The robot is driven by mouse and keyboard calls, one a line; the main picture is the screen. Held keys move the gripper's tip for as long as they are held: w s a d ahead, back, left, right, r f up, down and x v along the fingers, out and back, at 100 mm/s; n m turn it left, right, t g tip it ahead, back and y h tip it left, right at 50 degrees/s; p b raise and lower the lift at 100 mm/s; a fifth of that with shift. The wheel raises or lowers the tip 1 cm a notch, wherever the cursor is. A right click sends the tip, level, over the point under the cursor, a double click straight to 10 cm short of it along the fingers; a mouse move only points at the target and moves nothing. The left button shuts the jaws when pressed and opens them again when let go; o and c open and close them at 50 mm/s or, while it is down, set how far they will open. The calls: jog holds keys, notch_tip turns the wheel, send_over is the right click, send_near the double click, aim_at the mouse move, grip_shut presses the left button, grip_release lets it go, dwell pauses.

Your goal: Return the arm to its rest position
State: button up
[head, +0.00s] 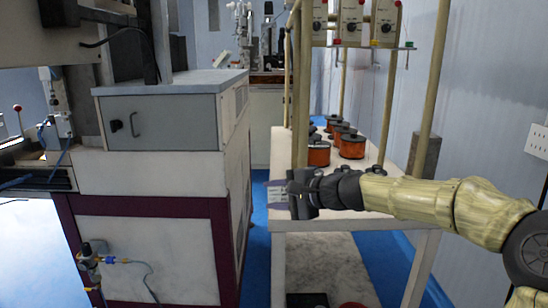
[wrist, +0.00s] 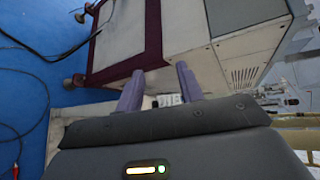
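My arm reaches in from the right edge of the head view and stretches left across the front of a white table (head: 300,218). My gripper (head: 272,192) is at its left end, beside the table's front left corner. In the wrist view my gripper (wrist: 158,90) shows two purple fingers standing apart with nothing between them. It is open and empty. Whether the gripper touches the table cannot be told.
A white and maroon machine cabinet (head: 150,240) stands left of the gripper, across a narrow strip of blue floor (head: 256,262). Copper wire spools (head: 318,154) stand on the table among wooden posts (head: 389,100). A wall (head: 480,100) is at the right. Cables (wrist: 22,130) lie on the floor.

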jog(key=s+d+f+n+g+h, duration=0.1)
jog(key=s+f+n+g+h, duration=0.15)
jog(key=s+f, duration=0.45)
jog(key=s+d+f+n+g+h, duration=0.1)
jog(key=s+d+f+n+h, duration=0.2)
jog(key=f, duration=0.8)
jog(key=s+d+f+n+g+h, duration=0.1)
jog(key=s+d+f+n+h, duration=0.15)
jog(key=s+d, duration=0.45)
jog(key=s+d+f+n+g+h, duration=0.1)
jog(key=s+d+f+n+h, duration=0.2)
jog(key=s, duration=0.6)
notch_tip(320, 180, up, 37)
jog(key=d+m+p, duration=0.1)
jog(key=p, duration=3.7)
jog(key=shift+w+p, duration=0.2)
jog(key=shift+p, duration=0.1)
